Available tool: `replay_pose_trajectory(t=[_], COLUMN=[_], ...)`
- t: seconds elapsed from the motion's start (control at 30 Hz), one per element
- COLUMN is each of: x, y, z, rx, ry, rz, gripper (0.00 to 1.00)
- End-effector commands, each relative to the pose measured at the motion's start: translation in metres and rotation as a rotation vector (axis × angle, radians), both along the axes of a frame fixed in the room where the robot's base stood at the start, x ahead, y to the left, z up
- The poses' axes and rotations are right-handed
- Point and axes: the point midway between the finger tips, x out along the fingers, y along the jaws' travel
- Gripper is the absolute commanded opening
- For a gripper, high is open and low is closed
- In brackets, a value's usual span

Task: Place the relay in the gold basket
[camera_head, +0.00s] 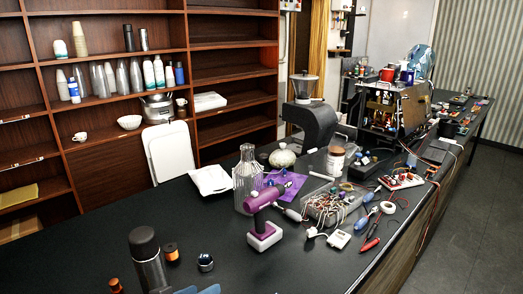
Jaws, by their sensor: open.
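I cannot make out the relay for certain among the many small parts on the dark counter (215,235). No basket that is clearly gold stands out either. A grey tray or box (312,217) with tangled wires and small parts sits right of the middle. A red-and-white board (401,181) with small parts lies farther right. My gripper cannot be picked out in this view.
A purple-and-white power tool (266,212) stands mid-counter beside a clear ribbed bottle (248,178). A dark flask (147,260) stands in front. An opened machine (394,108) stands at the back right. The counter's left part is mostly clear.

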Motion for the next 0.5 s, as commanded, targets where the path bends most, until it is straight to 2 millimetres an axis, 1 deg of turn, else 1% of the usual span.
replay_pose_trajectory(t=[0.03,0.07,0.1,0.13,0.17,0.2,0.27,0.3,0.37,0.4,0.47,0.5], x=[0.005,0.005,0.004,0.001,-0.003,-0.010,-0.023,-0.033,-0.051,-0.064,-0.081,-0.093], y=[-0.038,-0.059,-0.086,-0.106,-0.126,-0.151,-0.185,-0.205,-0.233,-0.250,-0.268,-0.280], z=[0.000,-0.003,-0.007,-0.010,-0.012,-0.016,-0.020,-0.023,-0.026,-0.028,-0.036,-0.040], rx=[-0.046,-0.074,-0.106,-0.129,-0.147,-0.168,-0.189,-0.196,-0.198,-0.192,-0.151,-0.117], ry=[0.071,0.120,0.187,0.240,0.293,0.365,0.471,0.540,0.641,0.710,0.802,0.863], rz=[-0.054,-0.080,-0.113,-0.138,-0.160,-0.187,-0.223,-0.244,-0.272,-0.290,-0.289,-0.288], gripper=[0.45,0.45,0.45,0.45,0.45,0.45,0.45,0.45,0.45,0.45,0.45,0.45])
